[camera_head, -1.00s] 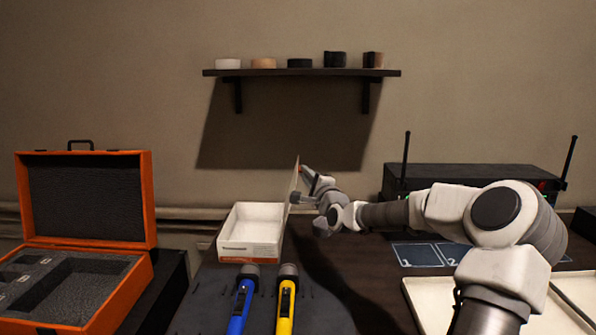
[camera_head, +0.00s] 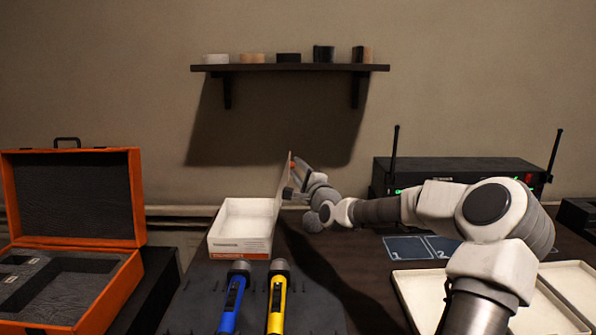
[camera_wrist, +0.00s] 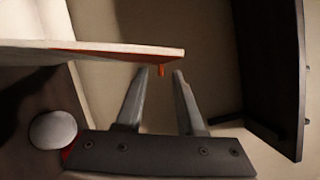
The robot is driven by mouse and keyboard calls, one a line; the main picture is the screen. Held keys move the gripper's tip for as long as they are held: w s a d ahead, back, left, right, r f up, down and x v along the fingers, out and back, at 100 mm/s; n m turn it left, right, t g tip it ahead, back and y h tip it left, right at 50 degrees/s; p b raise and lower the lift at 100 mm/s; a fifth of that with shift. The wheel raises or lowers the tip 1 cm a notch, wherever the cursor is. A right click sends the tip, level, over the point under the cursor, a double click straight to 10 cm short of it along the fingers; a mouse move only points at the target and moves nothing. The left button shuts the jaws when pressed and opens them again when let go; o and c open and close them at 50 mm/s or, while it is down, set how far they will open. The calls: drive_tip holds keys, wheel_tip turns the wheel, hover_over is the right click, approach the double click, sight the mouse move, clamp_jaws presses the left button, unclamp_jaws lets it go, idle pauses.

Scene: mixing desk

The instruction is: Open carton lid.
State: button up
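The white carton (camera_head: 240,244) with an orange stripe stands at the back of the desk, its inside showing. Its lid (camera_head: 284,178) stands nearly upright on the carton's right side, seen almost edge-on. In the wrist view the lid (camera_wrist: 95,52) crosses just beyond my fingertips, with a small orange tab (camera_wrist: 161,71) hanging from its edge. My gripper (camera_wrist: 161,73) has its fingers apart, the tab showing between the tips. I cannot tell whether they touch it. In the head view my gripper (camera_head: 294,176) is right of the lid, close against it.
Blue (camera_head: 233,298) and yellow (camera_head: 278,297) flashlight-like microphones lie in front of the carton. An open orange case (camera_head: 137,200) is at the left. A black receiver (camera_head: 450,172) with antennas and a pale tray (camera_head: 405,290) are at the right. A shelf (camera_head: 290,69) hangs above.

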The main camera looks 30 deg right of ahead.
drive_tip(key=p+v, duration=0.4)
drive_tip(key=v, duration=1.3)
drive_tip(key=shift+s, duration=0.2)
drive_tip(key=shift+a+f, duration=0.1)
